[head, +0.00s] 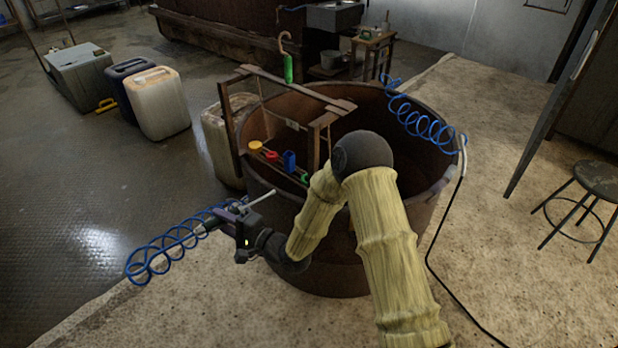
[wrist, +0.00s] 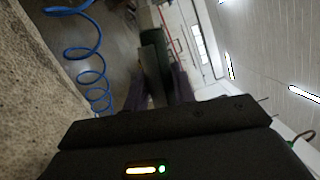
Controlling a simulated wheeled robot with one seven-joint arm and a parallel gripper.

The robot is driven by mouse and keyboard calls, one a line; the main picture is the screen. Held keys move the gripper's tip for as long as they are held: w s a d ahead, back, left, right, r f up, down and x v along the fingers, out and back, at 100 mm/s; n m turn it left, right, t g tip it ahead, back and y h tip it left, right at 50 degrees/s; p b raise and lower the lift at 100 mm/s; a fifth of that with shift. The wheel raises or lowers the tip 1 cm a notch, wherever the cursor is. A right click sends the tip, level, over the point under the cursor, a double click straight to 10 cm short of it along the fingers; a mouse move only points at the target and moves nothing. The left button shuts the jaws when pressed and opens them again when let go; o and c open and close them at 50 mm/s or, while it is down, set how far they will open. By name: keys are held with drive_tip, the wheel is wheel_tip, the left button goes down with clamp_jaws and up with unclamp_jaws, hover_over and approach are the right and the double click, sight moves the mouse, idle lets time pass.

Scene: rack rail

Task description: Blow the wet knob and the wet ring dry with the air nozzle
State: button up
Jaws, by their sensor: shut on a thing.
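My gripper (head: 240,222) is shut on the air nozzle (head: 258,200), low in front of the tub. The nozzle's grey tube points up and right toward the rail, apart from it. In the wrist view the dark fingers (wrist: 155,92) grip the greyish body of the nozzle. On the rail across the tub sit a yellow round piece (head: 255,145), a red piece (head: 271,156), a blue piece (head: 289,160) and a green piece (head: 303,177). The red one may be the knob or the ring; I cannot tell, nor which are wet.
A rusty round tub (head: 428,215) carries a wooden frame (head: 230,120). Blue coiled hose (head: 165,250) trails left from the nozzle. Jerrycans (head: 160,105) stand left; a stool (head: 597,182) stands right.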

drive_tip(key=shift+s+a+r+p, duration=0.45)
drive_tip(key=shift+s+a+r, duration=0.15)
drive_tip(key=shift+r, duration=0.25)
drive_tip(key=shift+d, duration=0.15)
